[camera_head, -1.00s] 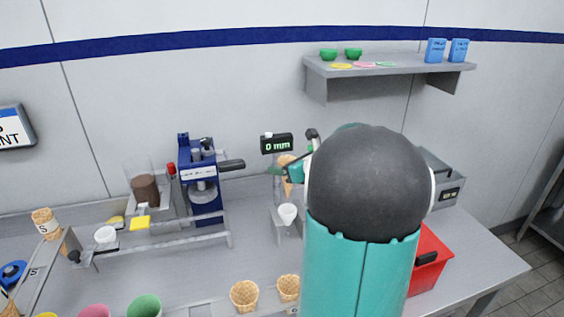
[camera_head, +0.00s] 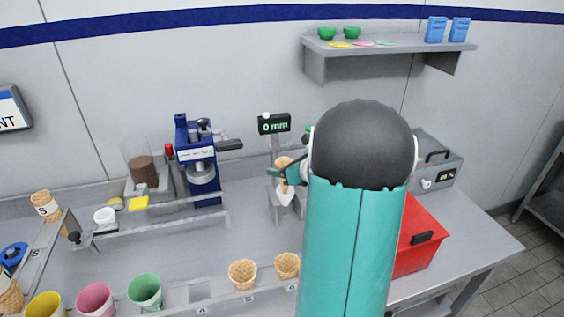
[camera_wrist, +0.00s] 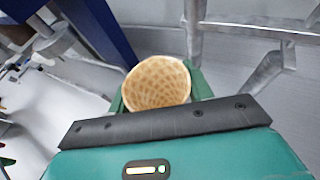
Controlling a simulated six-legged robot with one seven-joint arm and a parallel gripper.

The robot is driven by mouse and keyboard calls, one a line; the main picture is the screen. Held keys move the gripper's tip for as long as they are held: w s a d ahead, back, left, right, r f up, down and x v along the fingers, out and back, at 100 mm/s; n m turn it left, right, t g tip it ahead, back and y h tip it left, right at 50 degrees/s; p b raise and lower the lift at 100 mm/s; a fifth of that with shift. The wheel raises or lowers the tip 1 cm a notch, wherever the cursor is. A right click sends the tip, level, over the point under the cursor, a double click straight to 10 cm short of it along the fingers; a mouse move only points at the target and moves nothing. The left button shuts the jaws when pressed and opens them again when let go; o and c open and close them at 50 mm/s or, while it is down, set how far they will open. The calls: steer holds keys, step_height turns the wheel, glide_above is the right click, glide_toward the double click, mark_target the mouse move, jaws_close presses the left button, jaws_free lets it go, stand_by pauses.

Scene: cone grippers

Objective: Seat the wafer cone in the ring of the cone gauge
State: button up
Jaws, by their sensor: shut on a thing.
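The wafer cone (camera_head: 284,162) is held in my gripper (camera_head: 285,175), with its wide end up. In the wrist view the cone (camera_wrist: 157,82) sits between the two green fingers and shows its waffle-patterned inside. In the head view it is in front of the cone gauge's post, below the gauge's display (camera_head: 274,123), which reads 0 mm. A white tapered piece (camera_head: 285,197) shows just below the cone at the gauge's stand. My arm and fingers partly hide this area. I cannot tell whether the cone's tip is inside the ring.
A blue press (camera_head: 198,160) stands left of the gauge. A red box (camera_head: 415,240) is to the right, behind my arm. Wafer cones (camera_head: 242,274) and coloured cups (camera_head: 145,290) line the front. A wall shelf (camera_head: 390,50) is above.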

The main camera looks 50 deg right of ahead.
steer(key=shift+f, duration=2.75)
steer(key=o, duration=0.8)
steer(key=v, duration=1.4)
steer(key=shift+f, duration=0.1)
steer(key=shift+w, duration=0.1)
